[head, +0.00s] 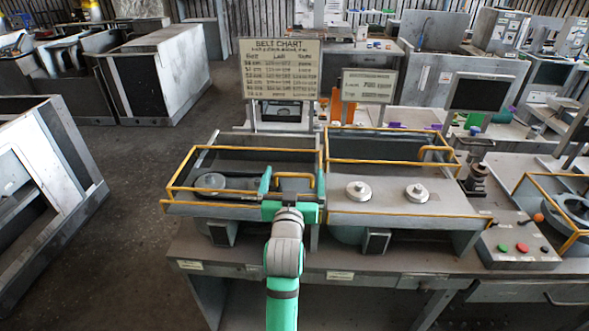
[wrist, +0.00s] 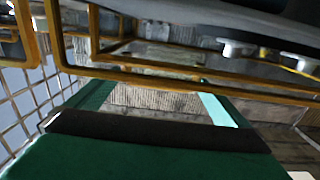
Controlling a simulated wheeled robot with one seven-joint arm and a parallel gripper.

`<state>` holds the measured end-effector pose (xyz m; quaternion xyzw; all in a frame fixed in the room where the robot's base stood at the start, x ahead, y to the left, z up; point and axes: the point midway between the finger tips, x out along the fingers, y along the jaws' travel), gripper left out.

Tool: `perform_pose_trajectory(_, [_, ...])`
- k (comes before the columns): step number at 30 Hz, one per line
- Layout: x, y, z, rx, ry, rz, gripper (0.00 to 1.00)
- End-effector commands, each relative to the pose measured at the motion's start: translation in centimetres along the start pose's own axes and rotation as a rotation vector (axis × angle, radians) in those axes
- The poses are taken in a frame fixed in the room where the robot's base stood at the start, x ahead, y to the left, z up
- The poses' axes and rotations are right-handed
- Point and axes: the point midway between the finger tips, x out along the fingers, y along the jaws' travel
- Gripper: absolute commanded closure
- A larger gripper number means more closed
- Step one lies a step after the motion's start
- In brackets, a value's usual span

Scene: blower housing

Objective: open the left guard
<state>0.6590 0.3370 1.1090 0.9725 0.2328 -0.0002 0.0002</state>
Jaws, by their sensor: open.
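The left guard (head: 176,188) is a yellow-edged frame around the left bay of the housing, and it looks lowered. Its yellow bar handle (head: 295,175) stands near the front right corner. My gripper (head: 292,180) is at that corner with its teal fingers apart, one to each side of the handle in the head view. I cannot tell whether they touch it. In the wrist view my gripper (wrist: 155,92) is open with nothing clearly between the fingers, and a yellow bar (wrist: 170,83) crosses just beyond them.
A grey pulley (head: 211,181) sits inside the left bay. A belt chart (head: 280,68) stands behind the left bay. A button panel (head: 515,247) is at the right.

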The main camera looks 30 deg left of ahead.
Motion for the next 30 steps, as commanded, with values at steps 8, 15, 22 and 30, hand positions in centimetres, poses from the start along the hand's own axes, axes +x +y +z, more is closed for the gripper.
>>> perform_pose_trajectory(8, [-4.7, 0.0, 0.0, -0.001, 0.000, 0.001, 0.00])
perform_pose_trajectory(15, [-6.3, 0.0, 0.0, -0.001, 0.000, 0.001, 0.00])
perform_pose_trajectory(22, [-6.3, 0.0, 0.0, -0.001, 0.000, 0.000, 0.00])
perform_pose_trajectory(30, [-6.5, -1.2, -0.1, 0.069, -0.015, -0.008, 0.60])
